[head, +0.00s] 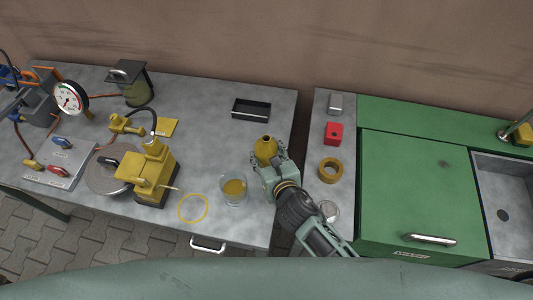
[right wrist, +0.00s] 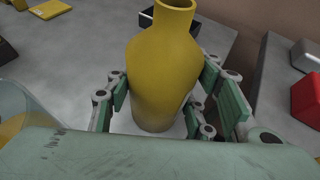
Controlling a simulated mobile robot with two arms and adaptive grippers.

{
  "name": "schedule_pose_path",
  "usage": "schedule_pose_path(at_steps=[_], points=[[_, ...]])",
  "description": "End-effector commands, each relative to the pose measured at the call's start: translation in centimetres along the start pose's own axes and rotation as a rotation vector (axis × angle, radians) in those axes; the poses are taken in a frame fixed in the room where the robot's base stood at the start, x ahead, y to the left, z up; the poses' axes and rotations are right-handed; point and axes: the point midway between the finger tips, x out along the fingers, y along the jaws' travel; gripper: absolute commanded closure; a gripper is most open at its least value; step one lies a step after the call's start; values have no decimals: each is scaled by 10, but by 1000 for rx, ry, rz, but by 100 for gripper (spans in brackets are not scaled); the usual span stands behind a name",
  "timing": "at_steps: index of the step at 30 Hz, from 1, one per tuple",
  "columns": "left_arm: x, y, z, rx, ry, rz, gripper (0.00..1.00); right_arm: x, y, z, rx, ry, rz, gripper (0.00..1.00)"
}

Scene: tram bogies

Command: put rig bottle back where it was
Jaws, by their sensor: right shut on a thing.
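The rig bottle is a yellow bottle (head: 265,149) with a narrow neck, upright near the right end of the grey bench. My right gripper (head: 266,161) is shut on it. In the right wrist view the bottle (right wrist: 162,65) stands between the green finger pads, its open mouth at the top of the picture. I cannot tell whether its base touches the bench. A yellow ring mark (head: 193,208) lies empty on the bench near the front edge, left of a glass (head: 233,190) with yellow liquid. My left gripper is not in view.
A yellow machine (head: 150,176) stands left of the ring mark. A black tray (head: 251,109) lies behind the bottle. Right of a gap, a narrow grey top holds a red block (head: 333,133) and a tape roll (head: 330,170). The bench between tray and glass is clear.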

Motion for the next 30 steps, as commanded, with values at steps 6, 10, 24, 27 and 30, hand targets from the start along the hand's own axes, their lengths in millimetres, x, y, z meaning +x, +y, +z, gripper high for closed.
schedule_pose_path(at_steps=[6,10,24,27,30], points=[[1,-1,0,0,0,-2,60,1,0,-2,-1,1,0,38],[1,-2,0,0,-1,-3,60,1,0,-2,-1,1,0,32],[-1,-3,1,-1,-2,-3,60,-19,0,0,-2,1,0,32],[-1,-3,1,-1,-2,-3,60,-38,0,0,-2,2,0,32],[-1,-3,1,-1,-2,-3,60,-59,0,-1,-2,2,1,32]])
